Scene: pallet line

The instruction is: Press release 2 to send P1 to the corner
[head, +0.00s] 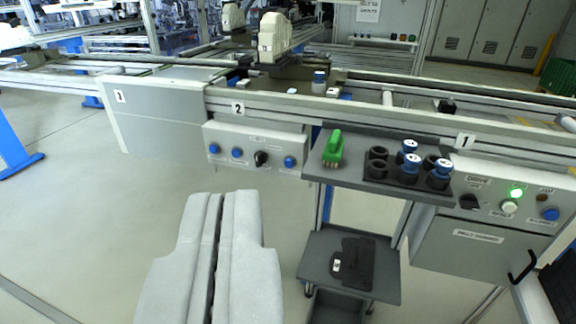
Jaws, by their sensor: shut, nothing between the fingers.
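The grey control panel (250,140) sits under the number 2 plate (238,109) on the line's front rail. It carries a left blue button (214,148), a second blue button (237,153), a black knob (260,158) and a right blue button (289,161). Their labels are too small to read. A dark pallet (270,88) with small parts is on the line behind the panel; I cannot tell whether it is P1. My gripper (223,197) is shut and empty, in front of and below the panel, apart from the buttons.
A grey shelf (325,173) to the right holds a green tool (333,148) and several blue-and-black cylinders (409,165). A panel (520,195) with a lit green lamp stands at far right. A cart (315,250) stands below the shelf.

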